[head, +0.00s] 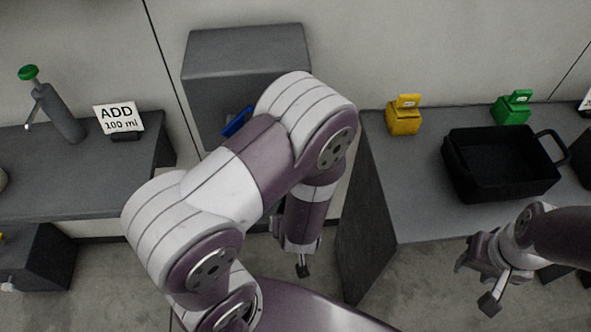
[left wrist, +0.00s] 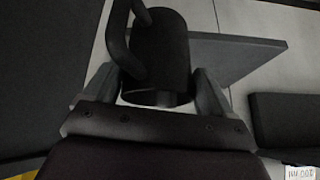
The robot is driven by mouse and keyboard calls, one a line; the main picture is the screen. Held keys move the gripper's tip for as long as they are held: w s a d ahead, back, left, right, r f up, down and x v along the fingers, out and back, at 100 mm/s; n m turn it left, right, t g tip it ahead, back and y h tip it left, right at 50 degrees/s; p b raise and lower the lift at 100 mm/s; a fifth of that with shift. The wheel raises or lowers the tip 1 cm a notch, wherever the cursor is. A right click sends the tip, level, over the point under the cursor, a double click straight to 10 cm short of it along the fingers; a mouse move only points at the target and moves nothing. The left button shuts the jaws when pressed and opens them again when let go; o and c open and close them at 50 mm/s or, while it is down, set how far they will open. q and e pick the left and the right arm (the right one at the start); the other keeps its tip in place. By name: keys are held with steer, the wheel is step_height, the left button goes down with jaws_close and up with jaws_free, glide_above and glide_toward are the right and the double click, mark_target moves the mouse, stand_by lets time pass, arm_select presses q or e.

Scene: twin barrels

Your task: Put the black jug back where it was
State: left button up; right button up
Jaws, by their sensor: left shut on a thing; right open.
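The black jug (left wrist: 165,55) shows in the left wrist view as a dark cylinder with a curved handle on its left side. It sits between the two fingers of my left gripper (left wrist: 155,88), which is shut on it. In the head view my left arm crosses the middle and hides the jug. My right gripper (head: 478,260) is open and empty, in front of the right-hand counter at the lower right of the head view.
A black tub (head: 503,178) with a handle stands on the right counter (head: 420,220), near yellow (head: 404,118) and green (head: 512,109) blocks. A dispenser (head: 60,112) and a sign (head: 119,118) stand on the left counter (head: 60,180). A grey box (head: 245,55) is at the back wall.

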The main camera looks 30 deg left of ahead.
arm_select(q)
steer(key=w+a, duration=0.2)
steer(key=w, duration=0.2)
steer(key=w+a+f, duration=0.1)
steer(key=w+a, duration=0.2)
steer(key=w, duration=0.1)
steer(key=w+a+b, duration=0.1)
steer(key=w+a, duration=0.2)
steer(key=w, duration=0.1)
steer(key=shift+w+f, duration=0.15)
steer(key=shift+d+f, duration=0.1)
steer(key=shift+f, duration=0.05)
